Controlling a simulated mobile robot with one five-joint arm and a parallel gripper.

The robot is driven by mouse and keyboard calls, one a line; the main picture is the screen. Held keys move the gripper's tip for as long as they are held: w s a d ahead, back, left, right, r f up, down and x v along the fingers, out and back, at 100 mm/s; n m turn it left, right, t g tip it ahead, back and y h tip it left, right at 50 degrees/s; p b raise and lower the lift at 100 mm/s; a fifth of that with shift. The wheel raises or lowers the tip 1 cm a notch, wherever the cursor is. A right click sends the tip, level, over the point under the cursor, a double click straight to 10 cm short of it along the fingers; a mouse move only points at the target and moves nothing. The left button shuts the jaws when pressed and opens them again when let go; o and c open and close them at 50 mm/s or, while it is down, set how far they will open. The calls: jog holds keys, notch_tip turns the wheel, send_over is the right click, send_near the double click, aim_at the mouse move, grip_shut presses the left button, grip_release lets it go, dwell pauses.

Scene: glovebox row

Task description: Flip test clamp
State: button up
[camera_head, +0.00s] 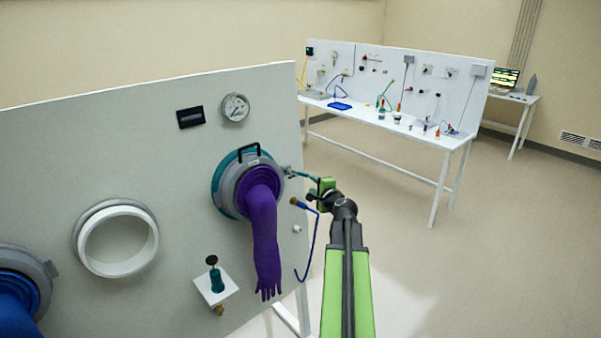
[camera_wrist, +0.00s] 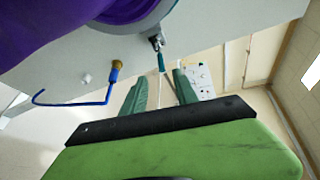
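The test clamp (camera_head: 289,171) is a small metal clamp on the grey panel, right of the purple glove port. Its teal handle (camera_head: 304,175) sticks out to the right toward my gripper (camera_head: 318,182). In the wrist view the clamp (camera_wrist: 156,41) is at the top centre, with the handle (camera_wrist: 161,62) pointing down toward the gap between my fingertips. My gripper (camera_wrist: 163,82) is open, its two green fingers apart. The handle's end is close to the fingertips; I cannot tell whether it lies between them. Nothing appears to be held.
A purple glove (camera_head: 264,235) hangs from its port left of the clamp. A blue hose (camera_head: 313,240) with a brass end hangs just below it. A black-knobbed valve (camera_head: 215,278) is lower left. A white bench (camera_head: 400,120) stands behind; floor to the right is clear.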

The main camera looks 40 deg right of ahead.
aim_at(302, 174)
jog(key=b+x, duration=0.3)
jog(key=x, duration=1.4)
jog(key=shift+d+b, duration=0.3)
jog(key=shift+d, duration=0.15)
jog(key=shift+s+f, duration=0.15)
grip_shut()
